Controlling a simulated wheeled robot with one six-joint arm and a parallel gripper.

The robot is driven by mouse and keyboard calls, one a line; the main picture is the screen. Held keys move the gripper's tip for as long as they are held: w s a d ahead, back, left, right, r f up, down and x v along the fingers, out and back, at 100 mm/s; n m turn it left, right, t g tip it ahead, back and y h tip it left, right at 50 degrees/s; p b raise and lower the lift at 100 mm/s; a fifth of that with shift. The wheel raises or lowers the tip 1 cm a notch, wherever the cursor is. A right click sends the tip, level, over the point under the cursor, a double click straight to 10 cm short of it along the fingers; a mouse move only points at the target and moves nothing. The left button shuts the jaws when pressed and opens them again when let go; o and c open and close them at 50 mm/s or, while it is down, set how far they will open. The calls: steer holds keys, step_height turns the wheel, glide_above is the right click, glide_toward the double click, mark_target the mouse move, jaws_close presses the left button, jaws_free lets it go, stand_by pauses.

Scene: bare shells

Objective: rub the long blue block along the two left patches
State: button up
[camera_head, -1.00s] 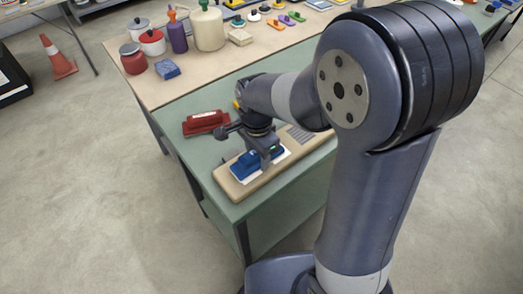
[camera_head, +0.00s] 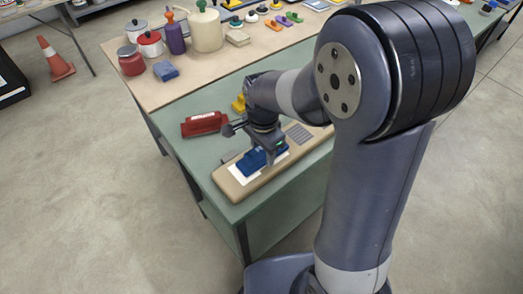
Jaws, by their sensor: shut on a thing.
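The long blue block (camera_head: 255,159) sits low over the tan board (camera_head: 226,187) on the green table. My gripper (camera_head: 269,158) is shut on it from above. The block covers part of a white patch (camera_head: 238,174) near the board's left end; white shows at the block's left and right. Whether the block touches the patch is hard to tell. A grey striped patch (camera_head: 298,133) lies to the right, partly behind my arm. Any further patches are hidden by the block and gripper.
A red block-like tool (camera_head: 204,124) lies left of my gripper, and a yellow object (camera_head: 238,104) stands behind it. A blue sponge-like block (camera_head: 165,70), jars and bottles stand on the tan far tabletop. The green table's front left is clear.

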steer(key=shift+s+a, duration=0.8)
steer(key=shift+a, duration=0.3)
steer(key=shift+w+d, duration=0.45)
steer(key=shift+d, duration=0.1)
step_height(320, 180, up, 7)
steer(key=p, duration=0.6)
steer(key=shift+r, duration=0.1)
